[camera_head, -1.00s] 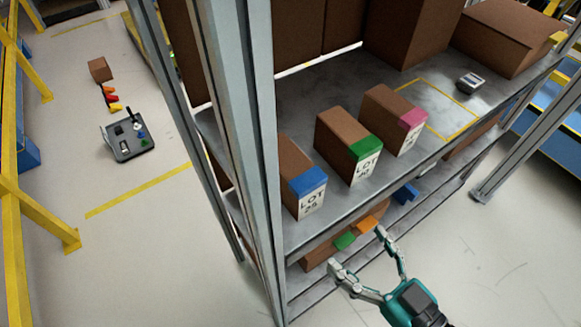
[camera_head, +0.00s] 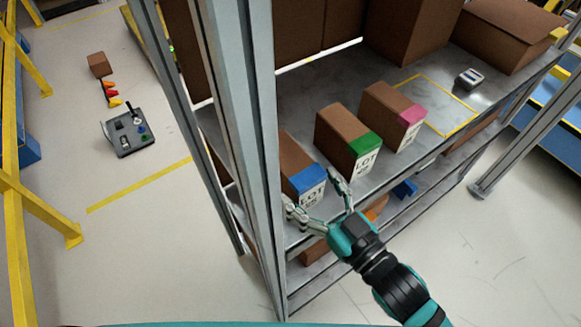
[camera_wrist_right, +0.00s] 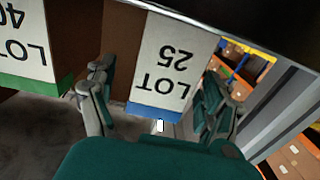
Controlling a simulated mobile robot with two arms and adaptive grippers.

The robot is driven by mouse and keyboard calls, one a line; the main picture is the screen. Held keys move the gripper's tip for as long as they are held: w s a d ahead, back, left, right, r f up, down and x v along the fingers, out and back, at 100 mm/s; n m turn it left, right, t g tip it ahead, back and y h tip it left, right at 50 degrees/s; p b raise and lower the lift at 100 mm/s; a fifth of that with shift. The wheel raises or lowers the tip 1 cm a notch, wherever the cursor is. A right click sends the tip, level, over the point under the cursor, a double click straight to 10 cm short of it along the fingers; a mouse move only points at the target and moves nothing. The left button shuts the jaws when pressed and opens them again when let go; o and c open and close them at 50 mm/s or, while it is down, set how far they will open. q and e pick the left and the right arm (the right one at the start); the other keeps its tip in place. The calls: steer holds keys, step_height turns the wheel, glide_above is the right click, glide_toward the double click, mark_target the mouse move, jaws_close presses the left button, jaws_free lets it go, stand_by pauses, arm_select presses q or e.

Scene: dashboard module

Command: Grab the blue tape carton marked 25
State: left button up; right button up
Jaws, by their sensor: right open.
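The blue tape carton marked LOT 25 (camera_head: 303,176) stands on the grey shelf, beside the upright post, its label facing front. In the right wrist view the carton's label (camera_wrist_right: 163,58) shows upside down between the two fingers. My right gripper (camera_head: 315,194) is open, with its fingers at the two sides of the carton's front end. The same gripper fills the lower right wrist view (camera_wrist_right: 152,115). Whether the fingers touch the carton I cannot tell. My left gripper is not in view.
The green tape carton (camera_head: 347,140) stands just right of the blue one, close to one finger. A pink tape carton (camera_head: 392,113) stands beyond it. The grey post (camera_head: 238,150) rises close on the left. The shelf inside the yellow outline (camera_head: 437,100) is bare.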

mark_target(294, 173)
steer(key=p+x, duration=0.1)
steer(key=x, duration=0.3)
steer(key=shift+w+a+r+p, duration=0.15)
steer(key=shift+a+p, duration=0.2)
steer(key=shift+p, duration=0.05)
steer(key=shift+w+a, duration=0.15)
steer(key=shift+w, duration=0.05)
steer(key=shift+s, duration=0.1)
steer(key=c, duration=1.5)
steer(key=shift+c, duration=0.2)
steer(key=shift+r, duration=0.1)
